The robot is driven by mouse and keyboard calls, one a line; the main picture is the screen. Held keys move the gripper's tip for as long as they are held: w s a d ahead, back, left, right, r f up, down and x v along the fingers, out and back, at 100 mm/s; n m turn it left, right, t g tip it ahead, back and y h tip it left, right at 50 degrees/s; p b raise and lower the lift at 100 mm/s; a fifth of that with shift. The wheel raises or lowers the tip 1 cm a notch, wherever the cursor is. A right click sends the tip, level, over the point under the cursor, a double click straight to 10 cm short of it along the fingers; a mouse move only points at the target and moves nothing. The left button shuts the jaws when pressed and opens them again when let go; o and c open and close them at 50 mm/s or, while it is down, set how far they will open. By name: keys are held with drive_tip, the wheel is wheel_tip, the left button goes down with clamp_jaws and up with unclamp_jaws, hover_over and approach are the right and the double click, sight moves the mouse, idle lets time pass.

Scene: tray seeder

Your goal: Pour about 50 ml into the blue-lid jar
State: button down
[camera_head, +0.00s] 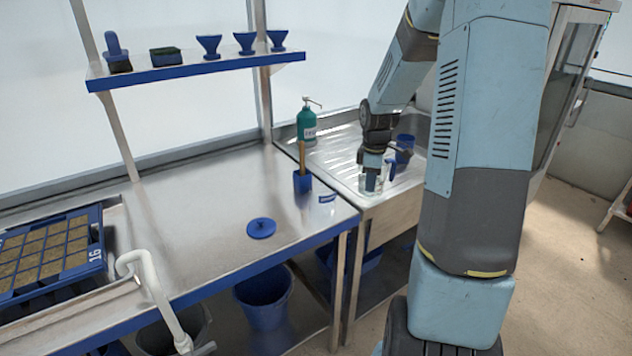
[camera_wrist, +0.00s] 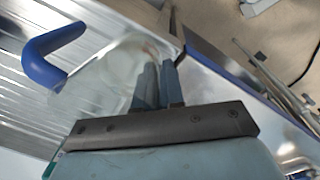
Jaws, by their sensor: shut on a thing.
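My gripper (camera_head: 371,184) points down over the steel drainer, shut on a clear jug (camera_wrist: 112,68). In the wrist view the fingers (camera_wrist: 158,84) close at the jug's wall, and its blue handle (camera_wrist: 48,56) sticks out to the left. In the head view the handle (camera_head: 391,170) shows just right of the fingers. Whether the jug rests on the drainer or hangs just above it, and what it holds, I cannot tell. A round blue lid (camera_head: 262,228) with a knob lies on the bench; I make out no jar under it.
A blue cup (camera_head: 405,146) stands behind the jug. A green pump bottle (camera_head: 307,122) stands at the back. A seed tray (camera_head: 95,235) lies left, near a white pipe (camera_head: 147,275).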

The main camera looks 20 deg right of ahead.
drive_tip(key=shift+w, duration=0.15)
drive_tip(key=shift+w+a, duration=0.1)
drive_tip(key=shift+a, duration=0.05)
drive_tip(key=shift+a, duration=0.1)
drive_tip(key=shift+a+h, duration=0.15)
drive_tip(key=shift+h, duration=0.15)
drive_tip(key=shift+a+r+h, duration=0.1)
drive_tip(key=shift+a+h, duration=0.5)
drive_tip(key=shift+h, duration=0.3)
drive_tip(key=h, duration=0.1)
drive_tip(key=a+h, duration=0.1)
drive_tip(key=h, duration=0.1)
drive_tip(key=shift+a+p, duration=0.3)
drive_tip(key=shift+s+a+n+t+h, duration=0.2)
drive_tip(key=shift+a+n+t+h, duration=0.1)
drive_tip(key=shift+a+h, duration=0.5)
drive_tip(key=shift+d+r+h, duration=0.1)
drive_tip(key=shift+r+h, duration=0.35)
drive_tip(key=shift+h, duration=0.4)
drive_tip(key=shift+d+r+h, duration=0.1)
drive_tip(key=shift+r+h, duration=0.3)
drive_tip(key=shift+h, duration=0.45)
